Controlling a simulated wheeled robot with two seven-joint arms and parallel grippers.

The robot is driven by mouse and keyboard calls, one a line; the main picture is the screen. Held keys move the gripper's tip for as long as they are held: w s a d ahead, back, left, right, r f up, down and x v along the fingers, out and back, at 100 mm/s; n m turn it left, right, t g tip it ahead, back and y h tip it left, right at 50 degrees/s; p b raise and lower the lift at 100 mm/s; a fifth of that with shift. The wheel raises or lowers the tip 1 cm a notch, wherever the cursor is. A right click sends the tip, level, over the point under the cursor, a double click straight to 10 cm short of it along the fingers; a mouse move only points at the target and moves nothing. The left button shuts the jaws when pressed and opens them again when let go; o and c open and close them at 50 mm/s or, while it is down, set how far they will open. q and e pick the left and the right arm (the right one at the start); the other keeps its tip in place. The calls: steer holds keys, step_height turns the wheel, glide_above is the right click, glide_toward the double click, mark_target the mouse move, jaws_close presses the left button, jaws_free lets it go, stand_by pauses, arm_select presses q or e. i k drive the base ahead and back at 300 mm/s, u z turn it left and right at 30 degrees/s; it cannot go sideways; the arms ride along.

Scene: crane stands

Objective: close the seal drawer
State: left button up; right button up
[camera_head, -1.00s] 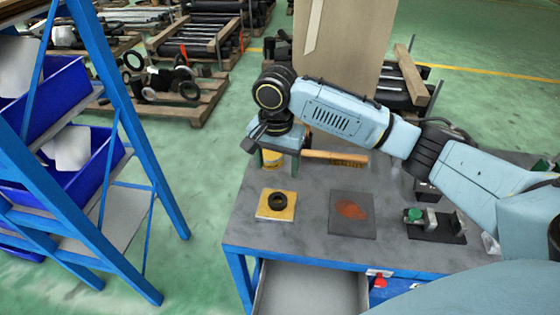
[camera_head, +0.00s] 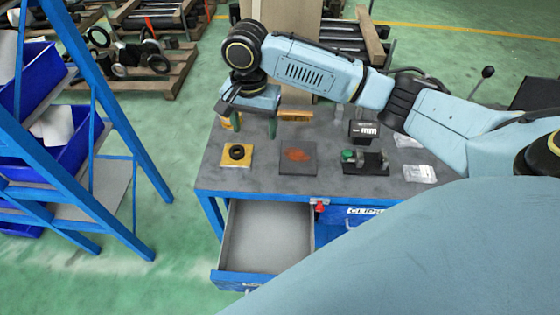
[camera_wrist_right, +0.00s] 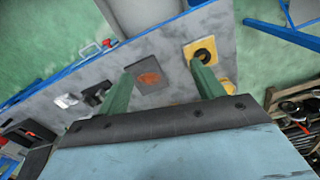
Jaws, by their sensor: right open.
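The seal drawer (camera_head: 265,238) is a grey tray with a blue front, pulled out below the left part of the workbench (camera_head: 330,192) in the head view. It looks empty. Part of it also shows at the top of the right wrist view (camera_wrist_right: 145,12). My right gripper (camera_head: 250,128) is over the back left of the bench top, its two green fingers apart with nothing between them. In the wrist view its fingers (camera_wrist_right: 165,88) point toward the bench, and the drawer lies beyond them. My left gripper does not show.
On the bench lie a yellow plate with a black ring (camera_head: 237,154), a dark plate with a rust-coloured patch (camera_head: 298,157), a black fixture with a green knob (camera_head: 364,161) and a wooden handle (camera_head: 296,115). A blue rack (camera_head: 95,195) stands at left. Floor between rack and bench is clear.

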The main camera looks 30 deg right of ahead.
mark_target(261, 239)
steer(key=k, duration=1)
